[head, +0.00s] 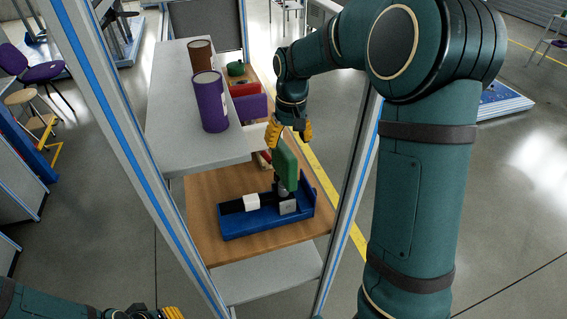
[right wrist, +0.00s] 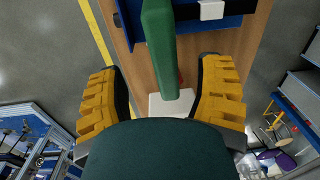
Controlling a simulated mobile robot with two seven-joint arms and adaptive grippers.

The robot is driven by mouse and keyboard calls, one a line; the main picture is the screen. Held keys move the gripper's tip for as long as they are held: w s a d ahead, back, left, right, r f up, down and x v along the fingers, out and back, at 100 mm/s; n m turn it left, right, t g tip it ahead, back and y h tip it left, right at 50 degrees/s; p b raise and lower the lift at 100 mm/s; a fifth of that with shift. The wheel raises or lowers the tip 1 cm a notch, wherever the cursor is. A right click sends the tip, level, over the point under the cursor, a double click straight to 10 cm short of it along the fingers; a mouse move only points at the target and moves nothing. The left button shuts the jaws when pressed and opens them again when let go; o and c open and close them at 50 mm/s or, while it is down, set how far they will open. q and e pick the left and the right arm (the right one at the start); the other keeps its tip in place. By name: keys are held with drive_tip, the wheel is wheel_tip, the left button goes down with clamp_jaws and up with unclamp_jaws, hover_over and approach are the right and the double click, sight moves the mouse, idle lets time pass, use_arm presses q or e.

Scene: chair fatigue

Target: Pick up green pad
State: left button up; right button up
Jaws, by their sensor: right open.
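The green pad (head: 285,167) is an upright slab at the back right of a blue fixture (head: 238,224) on the wooden shelf. My right gripper (head: 290,133) is open just above the pad, its yellow fingers pointing down. In the right wrist view the green pad (right wrist: 159,45) reaches into the space between the open fingers (right wrist: 160,75), with a gap on each side. My left gripper (head: 160,313) is only partly in view at the bottom edge, and its opening cannot be made out.
A purple canister (head: 210,102) and a brown one (head: 201,56) stand on the grey upper shelf (head: 168,110), left of my right gripper. Red and purple bins (head: 250,107) are behind. Blue-striped frame posts (head: 130,150) flank the shelves. The wooden shelf (head: 205,200) has bare room at its left.

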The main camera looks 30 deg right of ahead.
sight(285, 148)
drive_tip(key=f, duration=0.4)
drive_tip(key=w+f, duration=0.1)
drive_tip(key=f, duration=0.1)
drive_tip(key=shift+w+a+f, duration=0.1)
drive_tip(key=shift+a, duration=0.2)
drive_tip(key=shift+f, duration=0.15)
drive_tip(key=shift+f, duration=0.3)
idle(0.3)
clamp_jaws()
